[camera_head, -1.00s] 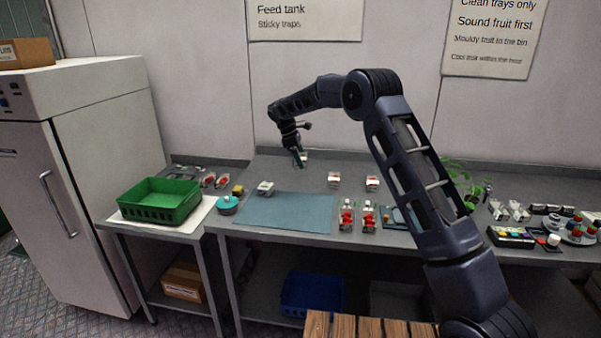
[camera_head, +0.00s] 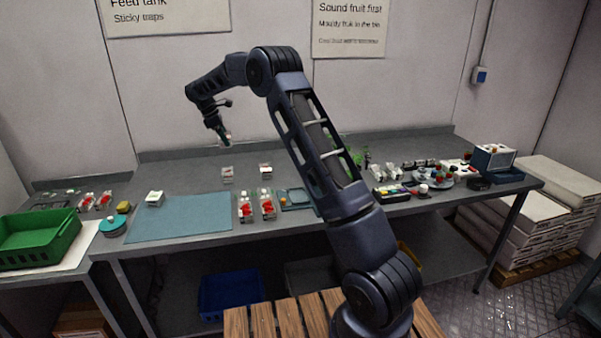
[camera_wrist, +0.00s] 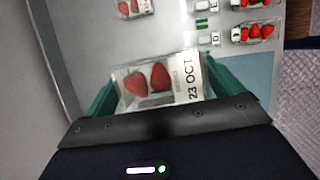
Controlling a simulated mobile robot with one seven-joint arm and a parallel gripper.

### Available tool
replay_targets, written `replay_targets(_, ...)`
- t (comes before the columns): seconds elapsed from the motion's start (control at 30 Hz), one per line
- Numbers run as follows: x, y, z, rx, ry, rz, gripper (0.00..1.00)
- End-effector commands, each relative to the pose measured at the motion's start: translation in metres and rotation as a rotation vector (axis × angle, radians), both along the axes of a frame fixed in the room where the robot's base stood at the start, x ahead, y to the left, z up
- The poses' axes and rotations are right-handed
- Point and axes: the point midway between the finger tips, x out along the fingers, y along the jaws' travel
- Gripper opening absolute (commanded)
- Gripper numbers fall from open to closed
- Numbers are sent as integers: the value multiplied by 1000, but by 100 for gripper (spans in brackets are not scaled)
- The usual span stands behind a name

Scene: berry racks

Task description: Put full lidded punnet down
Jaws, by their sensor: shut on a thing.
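My gripper (camera_head: 224,137) is over the back of the grey bench in the head view. In the wrist view its green fingers (camera_wrist: 160,88) are shut on a clear lidded punnet (camera_wrist: 148,78). Red strawberries and a white label reading "23 OCT" show through its top. In the head view the held punnet is tiny, and I cannot see a clear contact with the bench. Another strawberry punnet (camera_wrist: 133,8) lies ahead in the wrist view. Two small punnets stand on the bench in the head view, one at left (camera_head: 227,175) and one at right (camera_head: 266,172).
Two red-filled packs (camera_head: 246,208) stand at the bench's front beside a blue mat (camera_head: 180,224). A white-topped box (camera_head: 155,198) sits at the mat's back. A green crate (camera_head: 40,240) is at far left. Bare bench (camera_head: 190,178) lies left of the small punnets.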

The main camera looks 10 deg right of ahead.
Motion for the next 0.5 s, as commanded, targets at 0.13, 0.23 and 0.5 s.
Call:
replay_targets(0.13, 23, -65, 1, 1, -1, -17, 67)
replay_targets(0.23, 35, -108, 1, 2, -1, -24, 67)
replay_targets(0.5, 55, -224, 0, -1, -1, -43, 67)
